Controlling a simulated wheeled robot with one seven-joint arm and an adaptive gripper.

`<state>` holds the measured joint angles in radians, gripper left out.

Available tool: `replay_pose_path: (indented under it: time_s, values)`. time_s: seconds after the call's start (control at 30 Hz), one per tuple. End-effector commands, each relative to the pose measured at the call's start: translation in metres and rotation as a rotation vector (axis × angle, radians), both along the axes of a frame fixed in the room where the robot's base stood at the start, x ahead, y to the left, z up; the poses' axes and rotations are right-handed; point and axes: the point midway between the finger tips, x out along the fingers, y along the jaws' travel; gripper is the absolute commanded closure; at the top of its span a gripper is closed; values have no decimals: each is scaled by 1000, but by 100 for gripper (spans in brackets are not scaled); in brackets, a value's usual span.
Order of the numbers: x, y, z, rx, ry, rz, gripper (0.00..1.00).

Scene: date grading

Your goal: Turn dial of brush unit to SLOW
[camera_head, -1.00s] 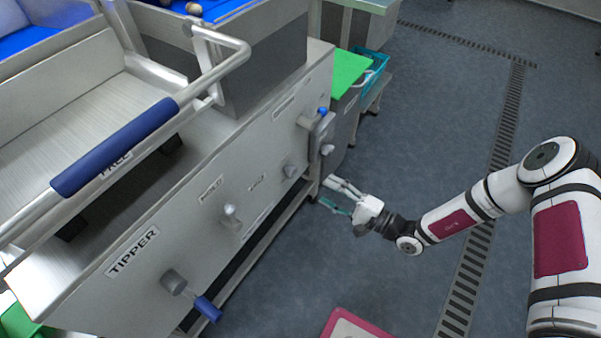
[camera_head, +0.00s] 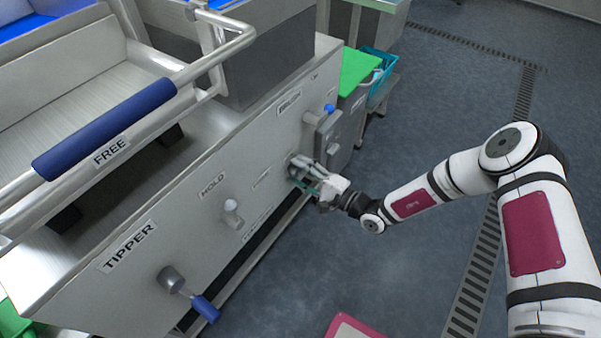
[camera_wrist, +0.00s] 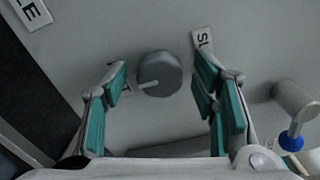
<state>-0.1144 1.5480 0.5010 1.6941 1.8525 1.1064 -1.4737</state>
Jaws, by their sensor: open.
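The dial (camera_wrist: 160,76) is a round grey knob with a pale pointer, on the grey front panel of the machine. In the wrist view the pointer is toward the lower left. A label starting with "SL" (camera_wrist: 203,40) is at its upper right, partly hidden by a finger. My gripper (camera_wrist: 158,88) is open, with one teal-padded finger on each side of the dial; I see gaps, and cannot tell how deep the fingertips reach. In the head view my gripper (camera_head: 305,172) is at the panel and mostly hides the dial.
Left along the panel are a white-tipped HOLD control (camera_head: 231,208) and the blue-handled TIPPER crank (camera_head: 205,308). Open floor (camera_head: 420,130) lies right.

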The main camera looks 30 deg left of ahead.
Motion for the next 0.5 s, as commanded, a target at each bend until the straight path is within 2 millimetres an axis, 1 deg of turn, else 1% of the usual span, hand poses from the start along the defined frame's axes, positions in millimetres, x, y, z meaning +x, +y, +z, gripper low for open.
replay_pose_path:
  time_s: [0.03,0.07,0.1,0.27,0.5]
  values:
    - [0,0,0,0,0,0,47]
    - [0,0,0,0,0,0,49]
    - [0,0,0,0,0,0,58]
    - [0,0,0,0,0,0,94]
    - [0,0,0,1,8,0,95]
